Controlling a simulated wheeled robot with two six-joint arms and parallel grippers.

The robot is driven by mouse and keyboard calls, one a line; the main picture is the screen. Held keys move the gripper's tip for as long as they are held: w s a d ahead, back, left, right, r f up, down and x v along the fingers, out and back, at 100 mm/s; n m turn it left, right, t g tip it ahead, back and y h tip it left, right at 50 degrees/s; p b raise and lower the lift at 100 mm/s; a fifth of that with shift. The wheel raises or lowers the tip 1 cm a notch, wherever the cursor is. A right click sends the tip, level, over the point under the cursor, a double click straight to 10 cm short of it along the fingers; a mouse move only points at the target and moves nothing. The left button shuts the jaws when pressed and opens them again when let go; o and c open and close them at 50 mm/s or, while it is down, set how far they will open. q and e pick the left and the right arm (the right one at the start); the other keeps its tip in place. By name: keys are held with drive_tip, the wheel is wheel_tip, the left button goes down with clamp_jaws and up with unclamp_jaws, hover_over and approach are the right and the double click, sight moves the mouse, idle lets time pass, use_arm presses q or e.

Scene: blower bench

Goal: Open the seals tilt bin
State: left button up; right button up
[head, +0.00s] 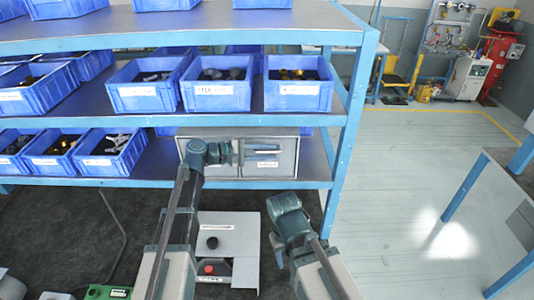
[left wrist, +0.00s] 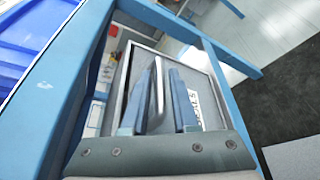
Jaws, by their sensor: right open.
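The seals tilt bin (head: 286,170) is a grey front with a white label, on the right side of a grey unit on the lower shelf. It looks shut. In the left wrist view its front (left wrist: 208,88) carries a label, partly hidden, and a pale curved handle (left wrist: 159,85). My left gripper (head: 263,150) is at the bin front. In the left wrist view its two blue fingers (left wrist: 164,98) stand on either side of the handle, with a gap visible at the right finger. My right gripper (head: 277,244) is low, in front of the shelf, open and apart from the bin.
Blue bins (head: 215,97) with parts line the shelves above and to the left. A blue rack post (head: 350,125) stands right of the bin. A grey box with black and red buttons (head: 228,262) sits below. Open floor (head: 410,170) lies to the right.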

use_arm(q)
clamp_jaws()
idle(1.4)
